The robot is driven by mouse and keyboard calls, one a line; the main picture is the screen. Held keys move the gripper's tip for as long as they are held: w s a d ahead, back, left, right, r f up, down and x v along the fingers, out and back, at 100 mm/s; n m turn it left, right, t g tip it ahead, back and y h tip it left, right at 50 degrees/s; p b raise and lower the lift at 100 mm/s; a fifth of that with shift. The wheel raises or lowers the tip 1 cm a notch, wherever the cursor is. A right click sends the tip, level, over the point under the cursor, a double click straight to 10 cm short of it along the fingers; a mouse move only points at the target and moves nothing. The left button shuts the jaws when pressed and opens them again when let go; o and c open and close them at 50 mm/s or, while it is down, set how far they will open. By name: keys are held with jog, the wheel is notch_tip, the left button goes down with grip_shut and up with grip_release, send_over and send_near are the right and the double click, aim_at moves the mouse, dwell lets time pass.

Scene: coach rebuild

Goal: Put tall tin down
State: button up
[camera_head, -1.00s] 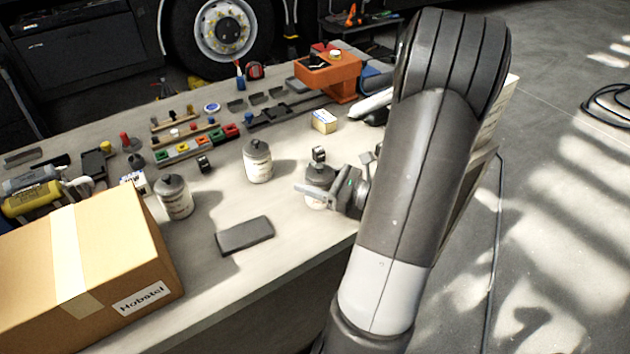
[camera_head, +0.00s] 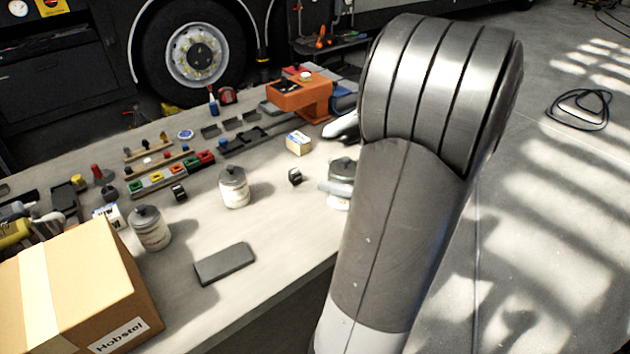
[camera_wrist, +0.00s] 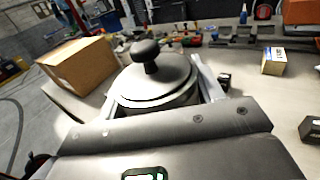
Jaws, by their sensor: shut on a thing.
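My gripper (camera_wrist: 160,88) is shut on a grey-lidded tin with a dark round knob; this tin (camera_wrist: 155,80) fills the middle of the wrist view, a finger on each side. In the head view the held tin (camera_head: 343,168) is at the bench's right side, partly hidden by my arm. Most of my gripper is hidden there. The held tin looks upright; I cannot tell whether its base touches the bench. Two similar pale tins with grey lids stand on the bench, one in the middle (camera_head: 234,188) and one further left (camera_head: 150,229).
A cardboard box (camera_head: 75,285) sits at the bench's near left. A dark flat slab (camera_head: 225,263) lies near the front edge. A small black item (camera_head: 295,176) and a small carton (camera_head: 299,143) are left of the held tin. An orange tool (camera_head: 300,95) stands behind.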

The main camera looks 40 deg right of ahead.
jog(key=shift+s+d+r, duration=0.35)
jog(key=shift+s, duration=0.1)
jog(key=w+a+r+n+g+y, duration=0.4)
jog(key=w+a, duration=0.6)
jog(key=w+a+r+n+g+y, duration=0.1)
jog(key=w+a+r+n+g, duration=0.15)
jog(key=a, duration=0.55)
jog(key=w+a+r+n+g+y, duration=0.2)
jog(key=a+g, duration=0.2)
jog(key=a, duration=0.4)
jog(key=w+a+r+n+g+y, duration=0.1)
jog(key=w+a+r+n+g, duration=0.15)
jog(key=a, duration=0.55)
jog(key=s+a+r+n+g, duration=0.1)
jog(key=s+a+r+g, duration=0.15)
jog(key=a, duration=0.35)
jog(key=s+a+r+n+g, duration=0.1)
jog(key=a+r+n+g, duration=0.15)
jog(key=a, duration=0.35)
send_over(27, 296)
notch_tip(27, 296, down, 8)
jog(key=shift+f+m, duration=0.45)
jog(key=shift+f, duration=1.4)
jog(key=shift+f, duration=0.1)
